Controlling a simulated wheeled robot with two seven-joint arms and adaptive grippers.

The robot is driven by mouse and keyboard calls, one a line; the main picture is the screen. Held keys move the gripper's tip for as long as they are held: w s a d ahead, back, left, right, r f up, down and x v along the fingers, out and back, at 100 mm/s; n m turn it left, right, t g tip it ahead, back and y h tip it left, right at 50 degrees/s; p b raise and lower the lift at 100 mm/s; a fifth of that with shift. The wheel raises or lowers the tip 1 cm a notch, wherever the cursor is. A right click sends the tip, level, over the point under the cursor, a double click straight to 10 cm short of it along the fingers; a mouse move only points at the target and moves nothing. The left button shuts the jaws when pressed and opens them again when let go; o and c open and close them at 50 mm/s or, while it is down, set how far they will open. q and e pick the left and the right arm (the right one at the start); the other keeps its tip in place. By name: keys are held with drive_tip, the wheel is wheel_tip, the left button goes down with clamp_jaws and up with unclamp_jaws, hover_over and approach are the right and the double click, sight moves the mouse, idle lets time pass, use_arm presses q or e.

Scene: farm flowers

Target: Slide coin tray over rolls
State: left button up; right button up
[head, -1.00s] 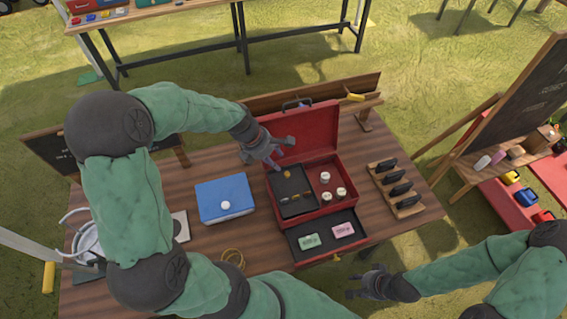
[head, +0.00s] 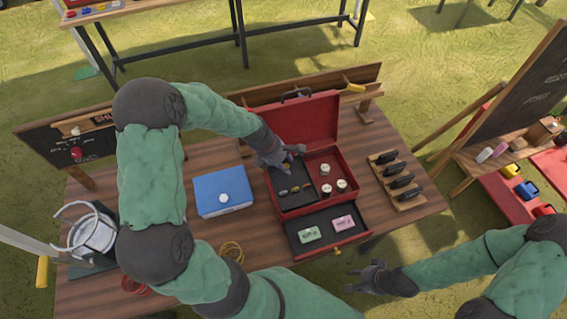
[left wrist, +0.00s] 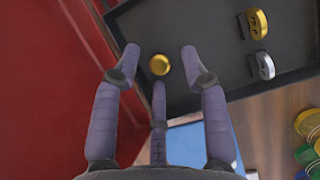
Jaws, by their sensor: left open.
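The black coin tray (head: 304,198) sits in the left half of the open red cash box (head: 304,211), with gold and silver coins in it. My left gripper (head: 285,166) is over the tray's far part. My right gripper (head: 352,280) appears open and empty, off the table's front right edge.
A pulled-out drawer (head: 330,250) holds a green and a pink bundle. A blue box (head: 222,190) stands left of the cash box, and a wooden rack (head: 412,201) with black pieces stands right. The raised red lid (head: 307,117) is behind the tray.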

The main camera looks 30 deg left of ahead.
use_arm(q)
clamp_jaws()
drive_tip(key=shift+w+d+r+p, duration=0.15)
drive_tip(key=shift+w+p, duration=0.05)
drive_tip(key=shift+p, duration=0.1)
drive_tip(key=w+d+p, duration=0.2)
drive_tip(key=w, duration=0.1)
drive_tip(key=w+d+p, duration=0.6)
drive_tip(key=shift+w+d, duration=0.1)
drive_tip(key=shift+w, duration=0.3)
drive_tip(key=shift+w+d, duration=0.25)
drive_tip(key=shift+w, duration=0.1)
drive_tip(key=shift+c, duration=1.5)
unclamp_jaws()
drive_tip(key=o, duration=0.3)
drive_tip(key=shift+w+d, duration=0.1)
drive_tip(key=shift+d, duration=0.05)
